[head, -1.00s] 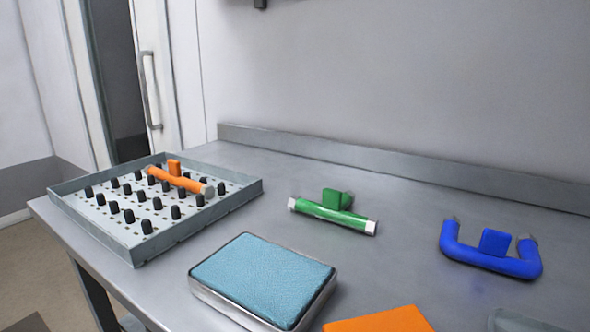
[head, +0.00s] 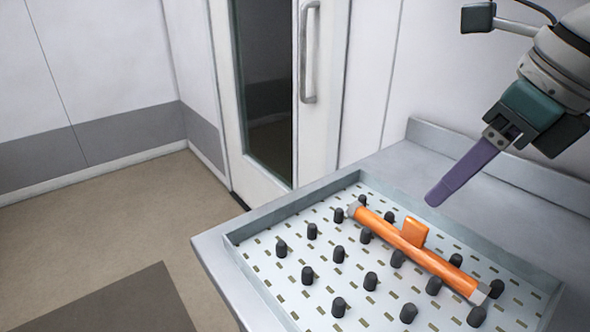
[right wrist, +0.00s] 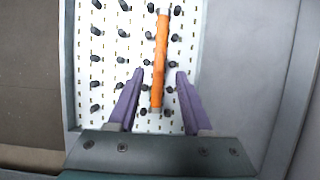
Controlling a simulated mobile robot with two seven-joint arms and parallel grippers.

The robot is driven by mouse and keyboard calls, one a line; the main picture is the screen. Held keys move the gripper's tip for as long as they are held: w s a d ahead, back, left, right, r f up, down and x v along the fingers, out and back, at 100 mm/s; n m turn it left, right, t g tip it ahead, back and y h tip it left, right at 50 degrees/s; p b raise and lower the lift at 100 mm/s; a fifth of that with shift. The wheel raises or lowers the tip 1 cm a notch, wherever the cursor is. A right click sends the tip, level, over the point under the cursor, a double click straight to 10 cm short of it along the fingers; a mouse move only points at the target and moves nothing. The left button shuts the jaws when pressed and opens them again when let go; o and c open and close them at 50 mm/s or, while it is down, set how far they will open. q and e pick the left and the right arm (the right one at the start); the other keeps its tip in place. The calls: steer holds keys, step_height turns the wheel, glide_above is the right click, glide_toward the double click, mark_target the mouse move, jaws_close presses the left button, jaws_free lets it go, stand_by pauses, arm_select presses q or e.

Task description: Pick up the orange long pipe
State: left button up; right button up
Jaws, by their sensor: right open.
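The orange long pipe (head: 420,254) lies in the grey tray of black pegs, with an orange block on its side and grey ends. In the right wrist view the pipe (right wrist: 161,58) runs lengthwise, its near part between the purple fingers. My right gripper (head: 433,200) is above the tray's back edge in the head view, apart from the pipe. In the right wrist view the right gripper (right wrist: 159,73) is open and empty, one finger on each side of the pipe. My left gripper is not in view.
The tray (head: 292,202) stands on a grey metal table (head: 215,255), with rows of black pegs around the pipe. A raised edge (head: 500,168) runs along the table's back. A door with a handle (head: 303,50) stands behind. Floor lies open at left.

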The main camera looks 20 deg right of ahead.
mark_target(419, 223)
steer(key=x, duration=0.3)
steer(key=shift+s+f, duration=0.25)
steer(key=shift+f, duration=0.15)
steer(key=x, duration=0.5)
steer(key=shift+w+d+f, duration=0.15)
steer(key=shift+f, duration=0.2)
steer(key=shift+c, duration=0.2)
jaws_close()
